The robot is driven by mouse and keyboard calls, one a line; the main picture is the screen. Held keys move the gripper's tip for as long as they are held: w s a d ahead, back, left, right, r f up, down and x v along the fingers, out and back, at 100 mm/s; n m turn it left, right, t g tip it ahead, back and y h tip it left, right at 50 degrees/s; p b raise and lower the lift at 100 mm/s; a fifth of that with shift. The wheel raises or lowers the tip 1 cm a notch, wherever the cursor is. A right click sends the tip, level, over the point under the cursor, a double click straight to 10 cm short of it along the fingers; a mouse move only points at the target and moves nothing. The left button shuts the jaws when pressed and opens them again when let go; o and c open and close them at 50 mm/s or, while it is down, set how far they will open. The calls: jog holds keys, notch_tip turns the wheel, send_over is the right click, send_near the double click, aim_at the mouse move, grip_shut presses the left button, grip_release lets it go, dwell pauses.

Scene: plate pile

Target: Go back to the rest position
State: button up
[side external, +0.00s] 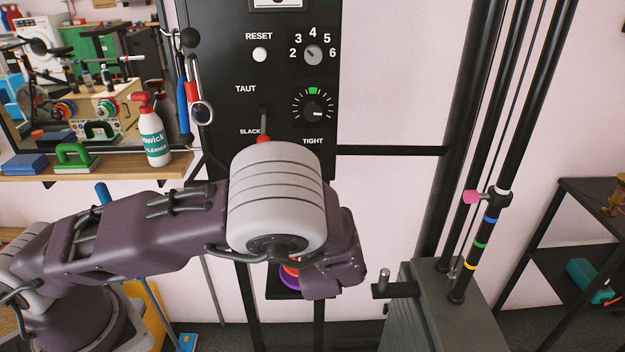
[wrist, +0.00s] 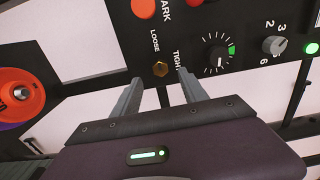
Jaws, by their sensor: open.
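My gripper (wrist: 159,76) is open and empty in the wrist view, its two fingers pointing at the black panel (wrist: 100,35). A brass hex fitting (wrist: 160,69) between the labels LOOSE and TIGHT appears between the fingertips; I cannot tell how far off it is. In the side view my wrist hides the fingers and the lower part of the panel (side external: 225,60). A red-tipped lever (side external: 263,138) there stands by the label SLACK. A dial with a green mark (side external: 313,107) and a numbered knob (side external: 313,54) sit above TIGHT.
Orange and purple discs (wrist: 22,92) sit at the left of the wrist view. A grey block (side external: 440,310) with a peg and a banded rod (side external: 483,235) stands right of my wrist. A shelf (side external: 95,165) holds a spray bottle (side external: 152,130). Pale wall lies between panel and rod.

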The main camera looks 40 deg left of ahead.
jog(key=s+a+r+n+g+h, duration=0.2)
jog(key=s+a+n+g, duration=0.25)
jog(key=s, duration=0.25)
jog(key=s+a+r+n+g+h, duration=0.1)
jog(key=s+a+r+n+g, duration=0.2)
jog(key=s+g, duration=0.35)
jog(key=s+d+r+t+h, duration=0.1)
jog(key=s+d+r+h, duration=0.1)
jog(key=s, duration=0.3)
jog(key=s+d+r+n+t+h, duration=0.1)
jog(key=s+d+r+h, duration=0.2)
jog(key=s, duration=0.3)
jog(key=s+d+r+t+h, duration=0.1)
jog(key=s+d+r+h, duration=0.1)
jog(key=s+d+h, duration=0.1)
jog(key=s+h, duration=0.1)
jog(key=s, duration=0.1)
jog(key=shift+s+d+r+t+h, duration=0.15)
jog(key=shift+s+d+t+h, duration=0.1)
jog(key=shift+s+t+h, duration=0.15)
jog(key=shift+o, duration=0.2)
